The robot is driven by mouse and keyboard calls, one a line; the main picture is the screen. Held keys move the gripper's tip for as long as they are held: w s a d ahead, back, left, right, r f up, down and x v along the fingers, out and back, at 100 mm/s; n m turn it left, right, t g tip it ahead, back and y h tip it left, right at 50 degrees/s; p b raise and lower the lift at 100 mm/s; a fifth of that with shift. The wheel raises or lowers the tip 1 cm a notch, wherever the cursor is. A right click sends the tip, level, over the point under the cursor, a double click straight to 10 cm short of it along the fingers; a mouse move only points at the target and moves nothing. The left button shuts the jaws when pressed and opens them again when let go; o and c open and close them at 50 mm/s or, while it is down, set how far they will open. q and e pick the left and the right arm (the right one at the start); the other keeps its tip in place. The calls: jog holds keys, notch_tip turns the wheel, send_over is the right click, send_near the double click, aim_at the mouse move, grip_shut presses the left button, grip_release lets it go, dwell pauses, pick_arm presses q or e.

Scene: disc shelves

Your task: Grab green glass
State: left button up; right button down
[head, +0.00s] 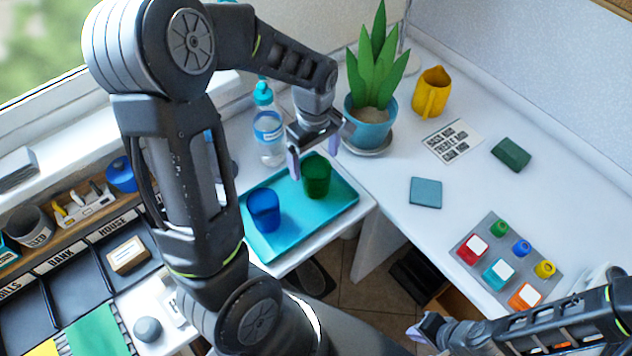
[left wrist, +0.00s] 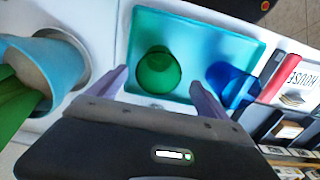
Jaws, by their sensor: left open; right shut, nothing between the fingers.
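The green glass (head: 317,176) stands upright on a teal tray (head: 336,213), with a blue glass (head: 263,210) to its left. My left gripper (head: 318,163) is open above and at the back of the green glass. In the left wrist view the green glass (left wrist: 158,72) shows between and beyond the fingers of my left gripper (left wrist: 160,85), and I see no clear contact. The blue glass (left wrist: 232,85) there is partly behind the right finger. My right gripper (head: 428,332) is shut and empty at the bottom, away from the tray.
A water bottle (head: 268,130) stands just behind the tray on the left. A potted plant (head: 371,122) stands close behind right of my left gripper. A yellow mug (head: 431,92) and a coloured block board (head: 508,262) are on the right table. A gap with floor lies between the tables.

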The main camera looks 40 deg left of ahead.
aim_at(316, 175)
pick_arm(q)
jog(key=shift+f, duration=0.9)
jog(key=shift+f, duration=0.1)
notch_tip(316, 175, down, 5)
jog(key=shift+w+d+f+p, duration=0.1)
jog(key=shift+d+p, duration=0.05)
jog(key=shift+p, duration=0.45)
jog(key=shift+c, duration=0.4)
jog(key=c, duration=1.6)
jog(key=shift+r, duration=0.2)
jog(key=shift+c, duration=0.2)
notch_tip(316, 175, up, 10)
jog(key=shift+b, duration=0.45)
jog(key=shift+f, duration=0.1)
